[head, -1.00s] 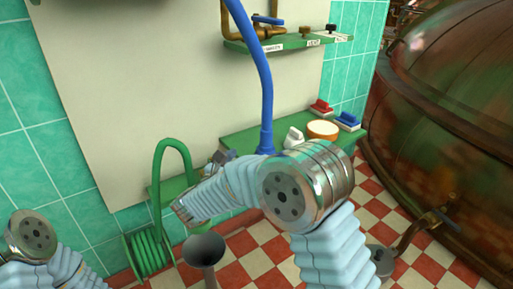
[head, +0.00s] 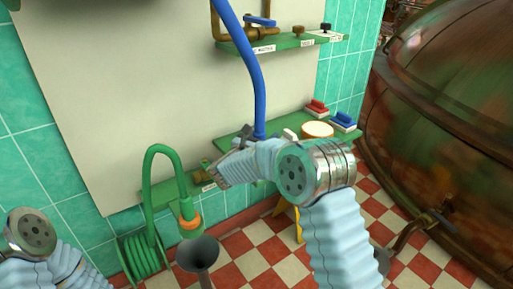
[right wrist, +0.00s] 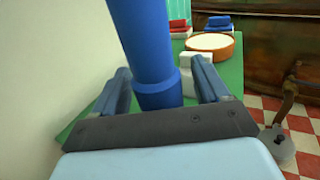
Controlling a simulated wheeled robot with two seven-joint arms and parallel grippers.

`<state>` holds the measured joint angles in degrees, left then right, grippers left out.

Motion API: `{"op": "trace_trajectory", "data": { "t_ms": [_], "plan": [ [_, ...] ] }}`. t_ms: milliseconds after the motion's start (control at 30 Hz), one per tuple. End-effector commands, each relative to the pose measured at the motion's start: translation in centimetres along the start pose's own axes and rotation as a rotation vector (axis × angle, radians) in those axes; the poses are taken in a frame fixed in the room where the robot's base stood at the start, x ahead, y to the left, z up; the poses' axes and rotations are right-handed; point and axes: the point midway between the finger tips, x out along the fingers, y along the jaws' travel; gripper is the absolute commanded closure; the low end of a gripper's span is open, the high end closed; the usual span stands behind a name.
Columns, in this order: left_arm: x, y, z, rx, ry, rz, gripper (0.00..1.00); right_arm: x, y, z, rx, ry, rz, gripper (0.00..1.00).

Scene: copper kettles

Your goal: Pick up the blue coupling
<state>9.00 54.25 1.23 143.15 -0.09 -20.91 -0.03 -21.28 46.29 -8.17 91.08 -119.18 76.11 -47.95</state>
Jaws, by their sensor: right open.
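The blue coupling (head: 259,133) is the thicker lower end of a blue hose (head: 251,60) that hangs from above, beside the green shelf. In the right wrist view the coupling (right wrist: 158,90) stands between my right gripper's two fingers (right wrist: 160,70). The fingers are apart, and gaps show on both sides of the coupling. In the head view my right gripper (head: 240,153) is partly hidden by its own wrist. The coupling's lowest part is hidden behind the gripper. My left gripper is out of view; only part of the left arm shows at the lower left.
A green shelf (head: 222,144) holds a red brush (head: 317,108), a blue brush (head: 343,120) and a round tub (head: 317,129). A green hose with an orange collar (head: 190,222) hangs above a grey funnel (head: 198,255). A copper kettle (head: 440,130) stands at right.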

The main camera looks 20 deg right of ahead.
Motion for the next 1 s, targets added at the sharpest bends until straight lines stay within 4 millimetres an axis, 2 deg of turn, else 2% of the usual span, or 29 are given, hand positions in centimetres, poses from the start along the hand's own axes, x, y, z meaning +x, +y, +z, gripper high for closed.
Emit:
{"op": "trace_trajectory", "data": {
  "t_ms": [200, 533, 833, 1000],
  "plan": [
    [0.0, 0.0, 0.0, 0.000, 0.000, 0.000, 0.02, 0.1, 0.0, 0.0, 0.000, 0.000, 0.001, 0.27],
    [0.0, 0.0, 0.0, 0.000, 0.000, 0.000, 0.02, 0.0, 0.0, 0.0, 0.000, 0.000, 0.001, 0.77],
    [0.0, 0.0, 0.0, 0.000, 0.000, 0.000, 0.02, 0.0, 0.1, 0.4, 0.002, -0.002, 0.001, 0.78],
    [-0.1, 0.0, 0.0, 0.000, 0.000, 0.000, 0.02, 0.0, 0.1, 2.0, 0.004, -0.003, 0.002, 0.78]
  ]
}}
